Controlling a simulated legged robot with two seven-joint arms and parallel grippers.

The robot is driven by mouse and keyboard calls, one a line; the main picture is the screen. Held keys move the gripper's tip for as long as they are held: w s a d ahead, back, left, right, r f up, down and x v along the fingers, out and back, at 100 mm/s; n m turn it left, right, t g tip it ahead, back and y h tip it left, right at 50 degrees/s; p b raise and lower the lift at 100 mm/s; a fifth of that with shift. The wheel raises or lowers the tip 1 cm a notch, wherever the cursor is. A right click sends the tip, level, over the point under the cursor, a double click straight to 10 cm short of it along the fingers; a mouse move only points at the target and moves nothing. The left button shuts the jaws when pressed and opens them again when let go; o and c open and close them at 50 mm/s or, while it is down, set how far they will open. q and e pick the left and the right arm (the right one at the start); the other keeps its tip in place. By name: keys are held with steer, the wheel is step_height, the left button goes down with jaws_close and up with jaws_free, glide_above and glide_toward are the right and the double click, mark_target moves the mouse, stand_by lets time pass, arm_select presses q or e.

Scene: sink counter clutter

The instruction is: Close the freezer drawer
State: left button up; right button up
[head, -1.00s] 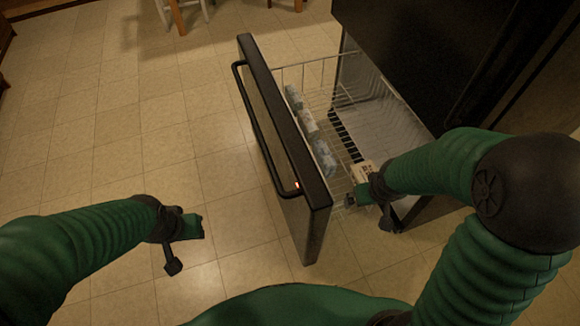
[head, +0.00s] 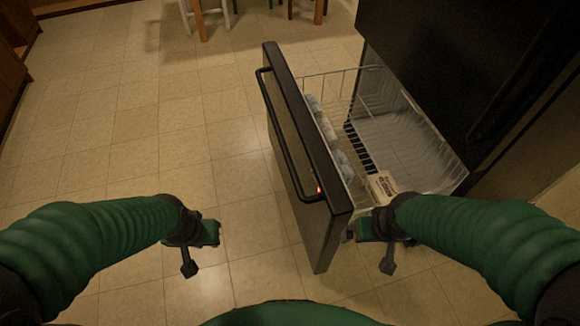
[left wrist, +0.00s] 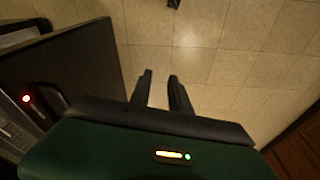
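The freezer drawer (head: 303,118) stands pulled out of the black fridge (head: 450,70) in the head view. Its dark front panel has a long black bar handle (head: 284,140) facing left. The panel also shows at the left of the left wrist view (left wrist: 85,65). My left gripper (head: 202,250) is open and empty over the floor, left of the panel and apart from it; its two fingers (left wrist: 161,88) are spread in the left wrist view. My right gripper (head: 370,250) looks open, at the near end of the drawer, right of the panel; contact cannot be told.
The drawer's white wire basket (head: 410,108) holds a row of wrapped packages (head: 328,135) and a labelled package (head: 381,187). Tiled floor (head: 150,130) is clear left of the drawer. Chair legs (head: 205,20) stand at the back, and a wooden cabinet (head: 10,75) at the far left.

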arm_select(q)
steer(key=s+d+f+n+g+h, duration=0.1)
steer(key=f, duration=0.1)
steer(key=s+d+f+n+g+h+b, duration=0.1)
steer(key=d+f+n, duration=0.1)
steer(key=s+d+f+n+g+h, duration=0.1)
steer(key=d+n+g, duration=0.1)
steer(key=shift+s+f+b, duration=0.3)
steer(key=shift+f+b, duration=0.05)
steer(key=shift+f, duration=0.05)
jaws_close()
steer(key=n+t+h+b, duration=0.3)
steer(key=n+t+h, duration=0.4)
steer(key=n+h, duration=0.8)
glide_toward(320, 190)
steer(key=shift+g+y, duration=0.3)
steer(key=shift+y, duration=0.1)
steer(key=b+x, duration=0.1)
steer(key=x, duration=0.1)
steer(key=b+x, duration=0.3)
steer(key=x, duration=0.1)
steer(key=shift+w+d+r+b, duration=0.1)
steer(key=shift+d+r+b, duration=0.1)
steer(key=shift+r+b, duration=0.2)
steer(key=shift+d, duration=0.25)
arm_select(e)
steer(key=s+x, duration=0.2)
steer(key=x, duration=0.7)
steer(key=shift+d+f, duration=0.45)
steer(key=shift+f, duration=0.2)
